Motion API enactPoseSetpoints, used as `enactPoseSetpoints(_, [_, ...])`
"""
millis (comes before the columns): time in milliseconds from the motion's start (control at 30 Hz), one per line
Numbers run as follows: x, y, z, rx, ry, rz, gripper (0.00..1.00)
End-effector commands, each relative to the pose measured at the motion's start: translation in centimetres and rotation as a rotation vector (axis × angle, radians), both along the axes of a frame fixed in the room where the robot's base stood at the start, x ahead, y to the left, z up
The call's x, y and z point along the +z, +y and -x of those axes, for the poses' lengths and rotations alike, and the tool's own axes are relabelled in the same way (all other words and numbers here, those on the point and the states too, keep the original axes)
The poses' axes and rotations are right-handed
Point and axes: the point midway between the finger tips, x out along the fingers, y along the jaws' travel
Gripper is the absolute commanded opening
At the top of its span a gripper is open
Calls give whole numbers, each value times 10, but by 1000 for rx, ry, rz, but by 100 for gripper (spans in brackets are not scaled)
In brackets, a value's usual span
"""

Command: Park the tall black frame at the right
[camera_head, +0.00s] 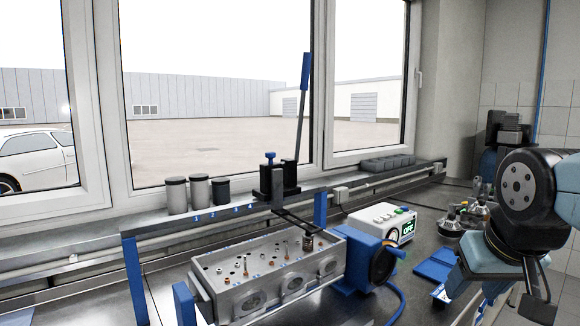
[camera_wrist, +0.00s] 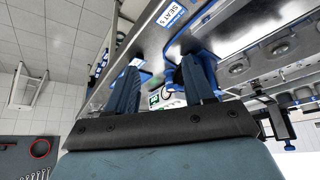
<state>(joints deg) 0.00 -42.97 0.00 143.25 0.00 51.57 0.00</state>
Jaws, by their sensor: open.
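The tall black frame (camera_head: 277,183) stands upright on the rail behind the cylinder head (camera_head: 265,275), near the middle of the head view. A long lever with a blue grip (camera_head: 305,72) rises from it, and a black arm reaches forward over the head's right part. My gripper (camera_wrist: 160,75) shows in the wrist view with its two blue fingers apart and nothing visible between them. In the head view my arm is at the far right, well apart from the frame; the fingers cannot be made out there. A black part at the right of the wrist view cannot be identified surely.
Blue posts (camera_head: 135,280) hold the rail. A white box marked OFF (camera_head: 382,223) and a blue-housed unit (camera_head: 366,258) sit right of the head. A blue pad (camera_head: 437,264) and metal parts (camera_head: 452,221) lie on the bench nearer my arm.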

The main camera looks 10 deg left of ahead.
Motion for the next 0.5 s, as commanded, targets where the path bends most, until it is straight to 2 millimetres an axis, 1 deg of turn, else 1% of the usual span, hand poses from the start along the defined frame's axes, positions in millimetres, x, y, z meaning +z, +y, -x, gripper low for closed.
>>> enactPoseSetpoints(167, [0,0,0,-1,0,0,54])
enactPoseSetpoints(267, [2,4,-3,-13,7,-29,54])
enactPoseSetpoints(367, [4,18,-14,-56,32,-116,54])
enactPoseSetpoints(467, [9,43,-31,-133,81,-267,54])
enactPoseSetpoints(500, [12,55,-40,-170,105,-338,54])
